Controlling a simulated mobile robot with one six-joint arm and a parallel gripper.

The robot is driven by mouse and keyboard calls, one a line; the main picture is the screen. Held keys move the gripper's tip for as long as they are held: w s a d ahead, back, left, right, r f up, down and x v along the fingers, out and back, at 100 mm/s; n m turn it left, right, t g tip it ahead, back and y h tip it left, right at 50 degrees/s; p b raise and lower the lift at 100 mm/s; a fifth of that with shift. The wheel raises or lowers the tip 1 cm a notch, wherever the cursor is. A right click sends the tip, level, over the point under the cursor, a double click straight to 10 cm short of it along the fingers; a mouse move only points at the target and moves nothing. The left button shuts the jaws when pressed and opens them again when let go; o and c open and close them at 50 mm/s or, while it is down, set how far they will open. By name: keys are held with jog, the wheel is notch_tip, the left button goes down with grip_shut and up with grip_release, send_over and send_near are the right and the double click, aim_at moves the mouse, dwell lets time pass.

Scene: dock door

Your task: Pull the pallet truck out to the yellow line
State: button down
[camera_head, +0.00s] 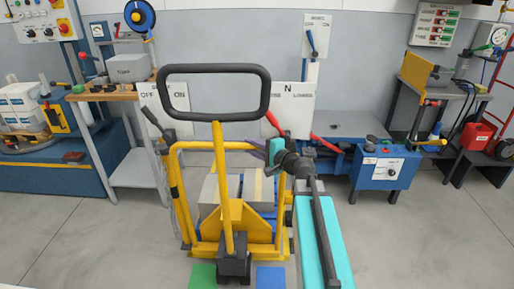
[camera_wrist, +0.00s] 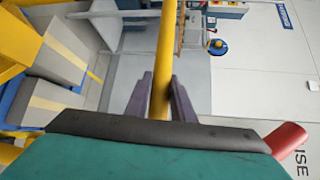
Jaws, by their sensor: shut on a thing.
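The yellow pallet truck (camera_head: 236,222) stands in the middle of the head view, with a black loop handle (camera_head: 265,95) on its upright yellow tiller. Grey boxes (camera_head: 262,190) with yellow tape sit behind its frame; they also show at the left of the wrist view (camera_wrist: 60,62). My gripper (camera_head: 258,148), with purple fingers, is at the right side of the truck's frame, below the loop handle. In the wrist view my gripper (camera_wrist: 160,92) is shut on a yellow bar (camera_wrist: 163,60) of the truck. No yellow floor line can be made out.
A workbench (camera_head: 120,95) stands behind at left, and a blue dock unit (camera_head: 382,170) at right. A lever with a red grip (camera_head: 273,121) is close to my gripper. Green (camera_head: 202,275) and blue (camera_head: 270,278) patches lie in front. Grey floor is clear to the left.

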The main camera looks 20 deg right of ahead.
jog(key=shift+a, duration=0.4)
jog(key=c, duration=1.5)
grip_release()
jog(key=shift+r, duration=0.1)
jog(key=shift+c, duration=0.2)
jog(key=shift+d, duration=0.2)
jog(key=shift+s+d, duration=0.1)
jog(key=shift+s, duration=0.05)
jog(key=v, duration=0.5)
jog(key=shift+s, duration=0.1)
jog(key=shift+s+d+r+p, duration=0.1)
jog(key=shift+d+r+p, duration=0.05)
jog(key=shift+p, duration=0.85)
jog(key=p, duration=0.2)
jog(key=s+p, duration=0.1)
jog(key=p, duration=0.1)
jog(key=shift+d, duration=0.25)
